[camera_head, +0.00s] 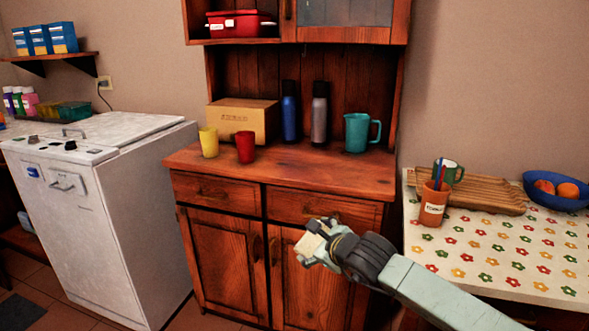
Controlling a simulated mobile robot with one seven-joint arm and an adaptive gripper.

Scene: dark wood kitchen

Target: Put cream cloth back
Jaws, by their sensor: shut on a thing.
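My gripper (322,242) is in front of the dark wood cupboard, at the height of its drawers and doors. It is shut on a small cream bundle, the cream cloth (309,244), which shows at the left of the fingers. The fingers and my wrist hide part of the cloth.
The cupboard top (300,172) holds a yellow cup (209,142), a red cup (245,147), a cardboard box (243,121), blue and grey flasks and a teal jug (357,133). Left stands a white appliance (150,210); right, a flowered table (500,250) with a wooden tray and blue bowl.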

